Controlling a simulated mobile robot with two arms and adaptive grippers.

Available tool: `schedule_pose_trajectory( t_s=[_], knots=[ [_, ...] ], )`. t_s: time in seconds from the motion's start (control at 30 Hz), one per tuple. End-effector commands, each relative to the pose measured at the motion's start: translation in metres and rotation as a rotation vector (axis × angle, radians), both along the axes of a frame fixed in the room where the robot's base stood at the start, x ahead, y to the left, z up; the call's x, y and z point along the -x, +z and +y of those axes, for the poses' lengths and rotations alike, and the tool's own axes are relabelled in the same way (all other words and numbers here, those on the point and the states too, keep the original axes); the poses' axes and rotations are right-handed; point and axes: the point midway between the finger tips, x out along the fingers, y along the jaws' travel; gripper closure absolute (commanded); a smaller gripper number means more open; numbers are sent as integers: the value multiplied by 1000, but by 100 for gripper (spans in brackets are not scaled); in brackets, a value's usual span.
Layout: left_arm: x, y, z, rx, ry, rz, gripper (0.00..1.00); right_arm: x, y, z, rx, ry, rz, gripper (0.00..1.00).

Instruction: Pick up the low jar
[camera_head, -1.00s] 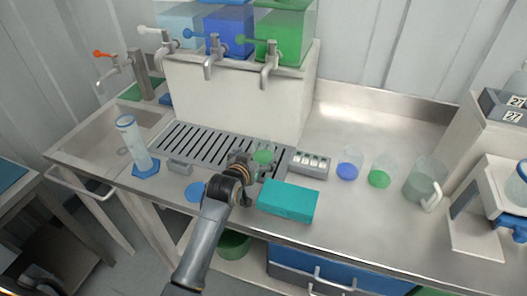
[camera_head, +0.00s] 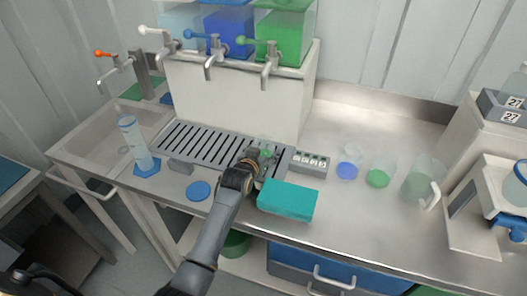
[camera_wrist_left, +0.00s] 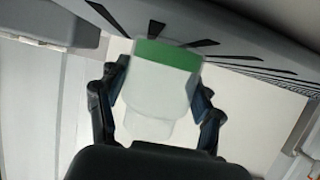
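A clear low jar (camera_head: 266,153) with a green layer stands at the right end of the slotted drain grille (camera_head: 186,146), below the green tap. My left gripper (camera_head: 258,158) is at the jar and partly hides it. In the left wrist view the jar (camera_wrist_left: 160,85) is pale with a green band, and the left gripper's fingers (camera_wrist_left: 160,82) lie on both of its sides. They look very close to its wall; I cannot tell whether they press on it. My right gripper is not in view.
A teal box (camera_head: 288,200) lies just in front of the gripper. A small grey block with dials (camera_head: 309,161) is to the right. Blue (camera_head: 347,170) and green (camera_head: 378,178) beakers and a handled jug (camera_head: 420,183) stand farther right. A blue disc (camera_head: 199,191) lies left.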

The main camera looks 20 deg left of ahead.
Motion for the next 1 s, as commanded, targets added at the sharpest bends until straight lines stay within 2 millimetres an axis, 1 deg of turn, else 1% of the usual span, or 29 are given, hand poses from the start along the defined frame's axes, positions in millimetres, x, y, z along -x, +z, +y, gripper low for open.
schedule_pose_trajectory(
  t_s=[0.03,0.07,0.1,0.13,0.17,0.4,0.53,0.67,0.73,0.87,1.0],
  knots=[
    [0,-1,0,0,0,1,59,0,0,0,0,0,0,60],
    [0,-1,0,0,0,1,65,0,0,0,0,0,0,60],
    [0,-1,0,0,0,1,69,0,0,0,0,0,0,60],
    [0,-1,0,0,0,2,69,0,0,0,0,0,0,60],
    [0,0,0,0,0,0,74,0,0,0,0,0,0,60],
    [0,1,0,-1,0,0,74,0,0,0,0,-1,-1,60],
    [0,7,0,-1,0,-2,74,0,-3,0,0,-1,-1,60],
    [-1,21,0,-1,0,-5,74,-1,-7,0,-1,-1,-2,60],
    [-1,32,0,-1,0,-6,74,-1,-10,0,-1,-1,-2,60],
    [14,48,-1,-1,1,-3,74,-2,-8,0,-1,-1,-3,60],
    [32,69,-2,-1,1,-5,74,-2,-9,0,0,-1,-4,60]
  ],
)
